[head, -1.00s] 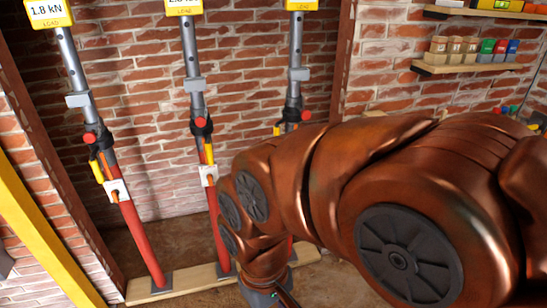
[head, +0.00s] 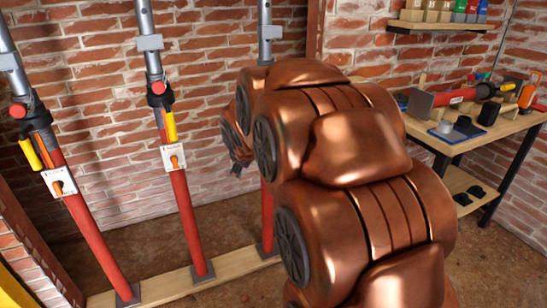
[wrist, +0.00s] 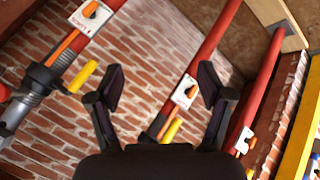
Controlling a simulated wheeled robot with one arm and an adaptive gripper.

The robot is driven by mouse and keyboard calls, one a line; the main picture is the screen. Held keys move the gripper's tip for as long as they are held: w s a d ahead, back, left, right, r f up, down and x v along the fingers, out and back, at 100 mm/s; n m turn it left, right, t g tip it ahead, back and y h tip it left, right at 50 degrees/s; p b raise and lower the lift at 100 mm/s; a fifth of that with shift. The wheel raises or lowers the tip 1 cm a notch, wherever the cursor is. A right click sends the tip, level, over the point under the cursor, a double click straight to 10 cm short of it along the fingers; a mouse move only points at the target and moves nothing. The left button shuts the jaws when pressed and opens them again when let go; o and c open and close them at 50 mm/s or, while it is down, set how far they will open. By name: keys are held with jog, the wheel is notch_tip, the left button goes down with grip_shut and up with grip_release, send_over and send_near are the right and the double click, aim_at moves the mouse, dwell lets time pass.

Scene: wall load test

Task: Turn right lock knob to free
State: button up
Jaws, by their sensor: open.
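Three red-and-grey props stand side by side against the brick wall. In the head view the right prop (head: 265,50) is largely hidden by my copper arm, and its lock knob cannot be seen there. In the wrist view, turned round, that prop appears at the upper left, with its orange lock knob (wrist: 91,9) on a white plate (wrist: 84,20) near the top edge. My gripper (wrist: 163,88) is open and empty, its two dark fingers spread. The middle prop's knob plate (wrist: 184,92) shows between them, farther back. The knob's exact setting is too small to tell.
The middle prop's orange knob (head: 174,161) and the left prop's knob plate (head: 59,182) show clear of my arm. The feet stand on a wooden plank (head: 170,287). A workbench (head: 470,140) with tools stands at the right. A shelf (head: 440,26) hangs above.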

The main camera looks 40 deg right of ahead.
jog(key=w+d+f+n+t+b, duration=0.3)
jog(key=w+d+f+b, duration=0.1)
jog(key=d+b, duration=0.35)
jog(key=w+d+f+n+t+h+b, duration=0.1)
jog(key=w+d+f+n+t+b, duration=0.25)
jog(key=d+b, duration=0.4)
jog(key=w+d+f+n+t+b, duration=0.3)
jog(key=d+f+n+b, duration=0.15)
jog(key=d, duration=0.55)
jog(key=shift+b+x, duration=0.9)
jog(key=shift+x, duration=3)
jog(key=shift+r, duration=0.2)
jog(key=shift+m, duration=0.3)
jog(key=c, duration=1.2)
